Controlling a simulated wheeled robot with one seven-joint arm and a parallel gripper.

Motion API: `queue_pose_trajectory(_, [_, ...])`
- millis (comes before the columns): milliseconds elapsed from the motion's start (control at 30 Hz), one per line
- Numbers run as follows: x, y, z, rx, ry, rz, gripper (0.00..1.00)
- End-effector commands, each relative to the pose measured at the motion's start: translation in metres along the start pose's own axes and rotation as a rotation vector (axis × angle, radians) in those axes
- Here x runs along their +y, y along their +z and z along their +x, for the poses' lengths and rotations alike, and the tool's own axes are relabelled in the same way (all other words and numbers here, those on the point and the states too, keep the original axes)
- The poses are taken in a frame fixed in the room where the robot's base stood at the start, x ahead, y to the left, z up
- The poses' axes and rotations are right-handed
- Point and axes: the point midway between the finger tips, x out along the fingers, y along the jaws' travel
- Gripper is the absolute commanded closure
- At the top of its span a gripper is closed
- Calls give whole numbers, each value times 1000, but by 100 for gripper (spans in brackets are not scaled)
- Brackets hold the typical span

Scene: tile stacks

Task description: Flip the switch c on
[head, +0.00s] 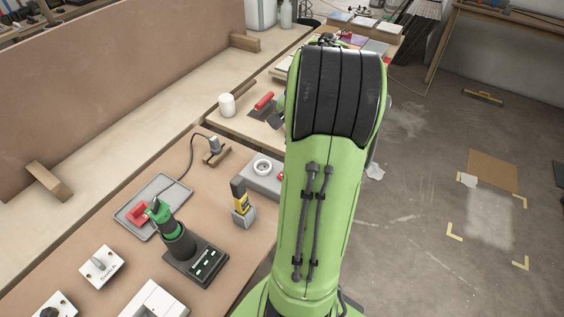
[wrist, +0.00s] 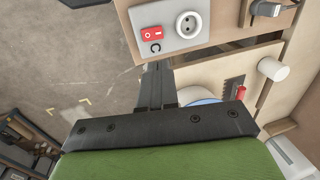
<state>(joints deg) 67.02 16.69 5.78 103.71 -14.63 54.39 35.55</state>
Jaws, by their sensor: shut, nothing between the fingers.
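Switch c is a red rocker (wrist: 152,33) with white marks, set in a grey box (wrist: 178,22) beside a round white socket (wrist: 188,24). A dark letter C is printed beside the rocker. My arm hides the gripper in the head view.
A yellow-and-black tool (head: 240,196) stands left of the grey box. A green-and-black tool (head: 175,236) on a dark base, a grey tray (head: 152,192) and a white switch box (head: 101,267) lie further left. A white cylinder (head: 227,105) stands further back. Open floor lies right.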

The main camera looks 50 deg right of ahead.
Motion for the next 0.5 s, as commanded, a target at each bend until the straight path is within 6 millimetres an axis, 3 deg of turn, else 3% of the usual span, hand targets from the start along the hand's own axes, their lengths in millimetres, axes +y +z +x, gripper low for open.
queue_pose_trajectory(500, [1, 1, 105, -5, 2, -2, 100])
